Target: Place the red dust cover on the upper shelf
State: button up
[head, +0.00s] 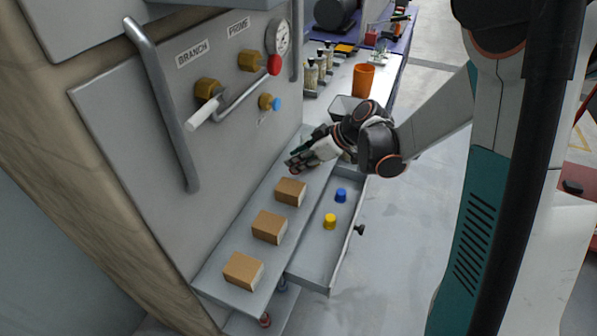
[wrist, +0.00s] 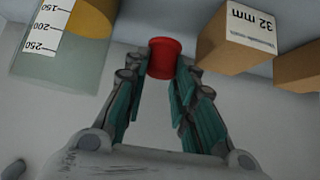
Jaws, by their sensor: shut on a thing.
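The red dust cover (wrist: 165,58) is a small round red cap with a wider rim. My gripper (wrist: 167,72) is shut on it, with a finger on each side, in the wrist view. In the head view my gripper (head: 298,163) is over the narrow grey shelf (head: 233,268) along the panel, just beyond the nearest boxes; a small bit of red shows at its tips. Whether the cover touches the shelf cannot be told. The open drawer (head: 312,262) below holds a blue cap (head: 341,195) and a yellow cap (head: 330,221).
Several cardboard boxes (head: 269,227) stand on the shelf; one box (wrist: 235,42) labelled 32 mm is close right of the cover. A graduated clear container (wrist: 60,50) is at left. Pipes and valves project from the panel.

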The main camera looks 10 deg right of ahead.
jog(key=shift+f+b, duration=0.55)
jog(key=shift+f, duration=1.2)
jog(key=o, duration=0.5)
jog(key=shift+d+r, duration=0.1)
jog(key=shift+r, duration=0.1)
jog(key=p+v, duration=0.3)
jog(key=v, duration=0.8)
jog(key=shift+s+d+r, duration=0.15)
jog(key=shift+s+d, duration=0.1)
